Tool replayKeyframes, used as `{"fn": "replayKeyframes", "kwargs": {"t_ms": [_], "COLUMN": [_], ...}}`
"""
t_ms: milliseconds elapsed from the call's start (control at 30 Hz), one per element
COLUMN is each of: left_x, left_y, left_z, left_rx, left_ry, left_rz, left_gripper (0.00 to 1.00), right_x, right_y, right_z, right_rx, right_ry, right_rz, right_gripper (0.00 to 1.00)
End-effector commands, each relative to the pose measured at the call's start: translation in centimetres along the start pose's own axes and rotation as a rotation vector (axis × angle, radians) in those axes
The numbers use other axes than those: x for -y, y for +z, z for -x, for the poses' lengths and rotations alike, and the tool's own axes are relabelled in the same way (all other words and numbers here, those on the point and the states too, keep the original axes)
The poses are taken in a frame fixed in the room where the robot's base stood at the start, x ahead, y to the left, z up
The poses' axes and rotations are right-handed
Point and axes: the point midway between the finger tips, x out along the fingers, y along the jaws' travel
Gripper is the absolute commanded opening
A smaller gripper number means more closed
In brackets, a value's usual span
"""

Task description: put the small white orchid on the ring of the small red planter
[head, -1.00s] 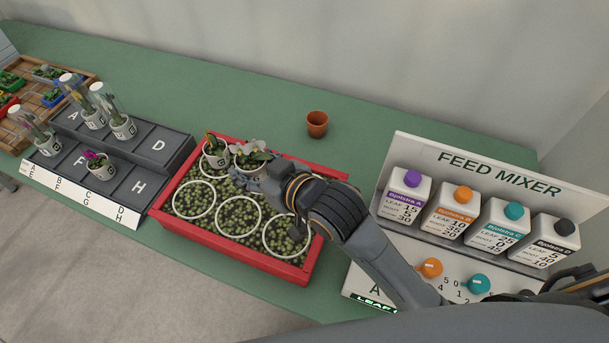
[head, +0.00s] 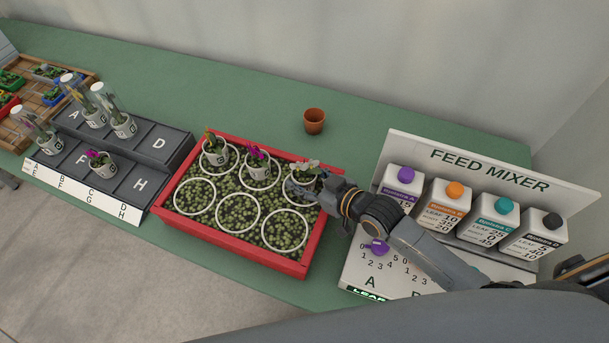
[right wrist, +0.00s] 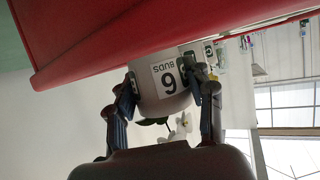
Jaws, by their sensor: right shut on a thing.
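My right gripper (head: 303,193) is shut on a small white pot (right wrist: 168,99) marked "6 BUDS", seen upside down between the fingers in the right wrist view. The small white orchid (head: 304,166) stands from this pot, and its white flowers (right wrist: 180,127) show in the wrist view too. The pot is held about upright over the far right ring of the small red planter (head: 222,240). The fingers partly hide it, and I cannot tell whether it touches the ring. The planter's red wall (right wrist: 150,38) is close to the pot. My left gripper is not in view.
Potted orchids fill the planter's far left (head: 214,158) and far middle (head: 258,170) rings, close beside the held pot. The three near rings are empty. A terracotta pot (head: 314,122) stands behind. The feed mixer (head: 480,165) is at right, a dark stepped stand (head: 140,185) at left.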

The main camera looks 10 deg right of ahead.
Motion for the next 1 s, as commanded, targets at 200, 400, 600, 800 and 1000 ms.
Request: {"fn": "replayKeyframes", "kwargs": {"t_ms": [200, 400, 600, 800, 1000], "left_x": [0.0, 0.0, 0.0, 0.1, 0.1], "left_y": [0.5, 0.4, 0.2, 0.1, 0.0], "left_z": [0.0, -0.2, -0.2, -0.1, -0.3], "left_rx": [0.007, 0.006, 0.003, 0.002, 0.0], "left_ry": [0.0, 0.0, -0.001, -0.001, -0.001], "left_rz": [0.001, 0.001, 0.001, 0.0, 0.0], "left_gripper": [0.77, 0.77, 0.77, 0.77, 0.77], "right_x": [0.0, 0.0, 0.0, 0.0, 0.0], "right_y": [0.0, 0.3, 0.3, 0.2, 0.3], "right_z": [0.0, -0.2, -0.2, -0.1, 1.7], "right_rx": [-0.003, -0.001, -0.001, -0.001, 0.002], "right_ry": [0.0, 0.0, 0.0, 0.0, 0.0], "right_rz": [0.0, 0.001, 0.001, 0.001, 0.002], "right_gripper": [0.16, 0.6, 0.75, 0.75, 0.75]}}
